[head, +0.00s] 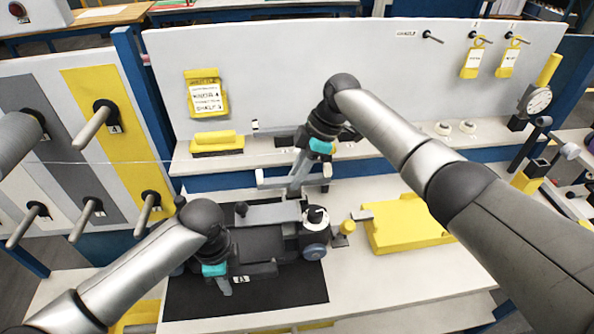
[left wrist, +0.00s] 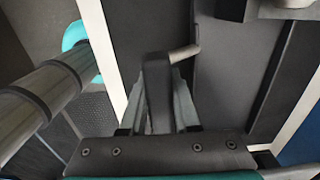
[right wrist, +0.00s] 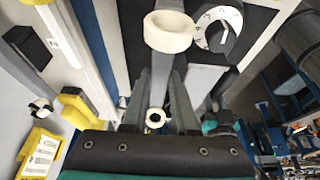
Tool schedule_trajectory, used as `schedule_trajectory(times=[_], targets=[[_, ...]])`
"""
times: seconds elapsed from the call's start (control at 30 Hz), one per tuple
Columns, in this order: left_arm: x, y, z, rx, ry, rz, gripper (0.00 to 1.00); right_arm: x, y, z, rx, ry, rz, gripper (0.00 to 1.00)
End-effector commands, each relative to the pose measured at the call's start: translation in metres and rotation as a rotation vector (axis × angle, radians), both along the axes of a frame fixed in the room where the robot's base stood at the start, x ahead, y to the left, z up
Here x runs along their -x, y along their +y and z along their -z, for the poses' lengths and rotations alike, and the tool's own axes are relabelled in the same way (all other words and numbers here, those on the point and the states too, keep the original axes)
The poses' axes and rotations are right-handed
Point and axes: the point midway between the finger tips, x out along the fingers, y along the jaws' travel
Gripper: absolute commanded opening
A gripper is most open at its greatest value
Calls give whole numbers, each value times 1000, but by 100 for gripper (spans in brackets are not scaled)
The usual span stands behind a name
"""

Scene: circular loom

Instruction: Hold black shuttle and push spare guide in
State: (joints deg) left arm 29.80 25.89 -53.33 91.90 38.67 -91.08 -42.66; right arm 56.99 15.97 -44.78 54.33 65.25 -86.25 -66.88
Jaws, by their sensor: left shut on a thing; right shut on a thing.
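The black shuttle (head: 262,270) lies on a dark mat (head: 300,291). My left gripper (head: 228,288) is shut on a black part at its left end. In the left wrist view my left gripper (left wrist: 160,98) has its fingers around a black piece (left wrist: 158,75) with a short grey pin. My right gripper (head: 296,190) is above the far side of the shuttle unit. In the right wrist view my right gripper (right wrist: 160,85) is shut on a grey stem. A cream ring (right wrist: 168,32), probably the spare guide, shows just beyond its fingertips. Its seating is hidden.
A yellow block (head: 408,225) lies right of the mat. The shelf behind holds a yellow piece (head: 217,142) and small white rings (head: 443,128). Pegs (head: 95,128) stick out of the left panel. A dial (right wrist: 220,28) sits beside the ring.

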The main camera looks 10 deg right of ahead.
Motion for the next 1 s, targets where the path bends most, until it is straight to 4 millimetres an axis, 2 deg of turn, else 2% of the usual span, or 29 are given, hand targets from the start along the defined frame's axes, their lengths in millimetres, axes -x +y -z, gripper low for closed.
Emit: schedule_trajectory(times=[0.3, 0.77, 1.0], targets=[[2, 1, 2, -2, 5, 0, 0, 0, 1, 9, -1, 0, 0, 0], [2, 1, 2, -2, 5, 0, 0, 0, 0, 10, -1, 0, 0, 0], [2, 1, 2, -2, 5, 0, 0, 0, 1, 21, -2, 0, 0, 0]])
